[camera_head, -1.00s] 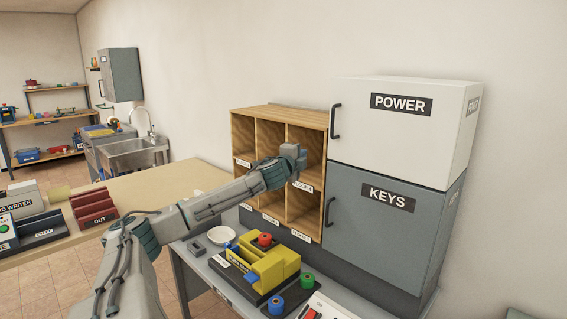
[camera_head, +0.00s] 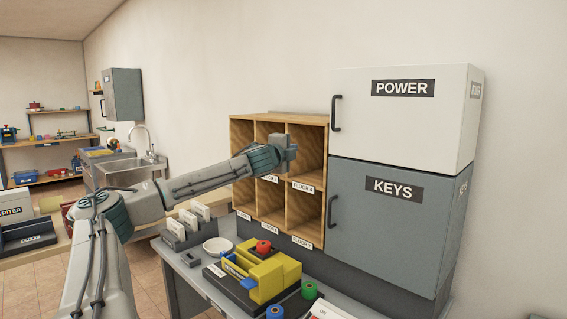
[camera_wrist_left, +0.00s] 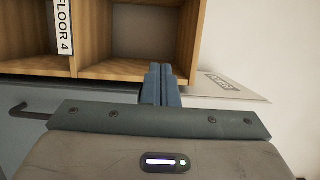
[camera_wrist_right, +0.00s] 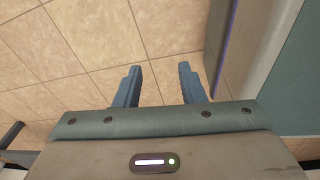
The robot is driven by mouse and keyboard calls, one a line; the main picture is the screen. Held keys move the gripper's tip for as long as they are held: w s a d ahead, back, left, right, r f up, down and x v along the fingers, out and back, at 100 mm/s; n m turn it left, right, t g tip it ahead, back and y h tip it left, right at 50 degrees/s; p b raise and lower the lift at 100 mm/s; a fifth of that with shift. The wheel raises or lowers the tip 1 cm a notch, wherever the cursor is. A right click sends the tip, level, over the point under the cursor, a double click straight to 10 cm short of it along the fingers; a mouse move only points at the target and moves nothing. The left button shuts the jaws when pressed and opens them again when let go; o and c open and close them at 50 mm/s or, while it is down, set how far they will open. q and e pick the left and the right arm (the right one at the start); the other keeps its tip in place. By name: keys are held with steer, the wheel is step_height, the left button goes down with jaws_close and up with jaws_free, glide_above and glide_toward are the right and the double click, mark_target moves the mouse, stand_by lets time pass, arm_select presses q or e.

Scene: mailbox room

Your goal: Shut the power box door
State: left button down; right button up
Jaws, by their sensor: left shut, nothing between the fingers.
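The power box (camera_head: 405,125) is the white box at the right in the head view, with a black POWER label and a dark handle (camera_head: 336,113) at its left edge. Its door front looks flush with the box, with no gap visible. My left gripper (camera_head: 291,152) is shut and empty in front of the wooden pigeonholes, left of the power box and apart from its handle. Its closed fingers also show in the left wrist view (camera_wrist_left: 161,85). My right gripper (camera_wrist_right: 157,85) is open and empty above the tiled floor in the right wrist view.
The grey KEYS box (camera_head: 385,225) sits below the power box. The wooden pigeonholes (camera_head: 233,165) stand left of both boxes. A yellow holder (camera_head: 270,278), a white dish (camera_head: 217,246) and colored spools are on the bench below. A sink (camera_head: 130,170) is farther back.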

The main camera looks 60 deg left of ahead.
arm_select(q)
steer(key=shift+s+a+b, duration=0.7)
steer(key=shift+s+b, duration=0.35)
steer(key=shift+b, duration=1.4)
arm_select(e)
steer(key=w+a+r, duration=0.2)
steer(key=w+r, duration=0.8)
steer(key=w, duration=0.2)
steer(key=shift+w+r+t, duration=0.15)
steer(key=shift+r+t, duration=0.15)
